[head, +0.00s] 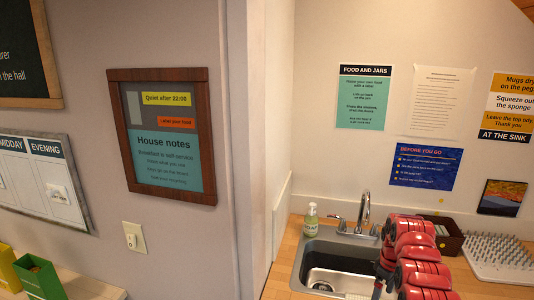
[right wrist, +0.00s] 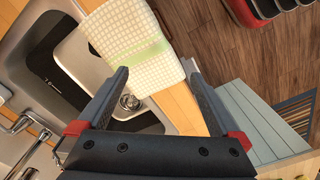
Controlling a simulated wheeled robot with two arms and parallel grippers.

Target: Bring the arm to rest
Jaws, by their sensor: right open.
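My right gripper (right wrist: 157,72) is open in the right wrist view, its two dark fingers spread wide with nothing between them. It is above the front edge of the sink (right wrist: 70,75). A white checked cloth with a green stripe (right wrist: 125,40) lies over the sink's front edge, beyond and below the fingertips, and is not gripped. In the head view my red and black right arm reaches over the sink (head: 318,262) at lower right; its gripper cannot be made out there. My left arm and gripper are not in view.
A soap bottle (head: 311,220) and a tap (head: 362,212) stand behind the sink. A dish rack (head: 500,255) and a dark caddy (head: 448,235) are to the right. A wall corner (head: 262,150) juts out left of the counter. Wooden floor (right wrist: 225,45) is open in front.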

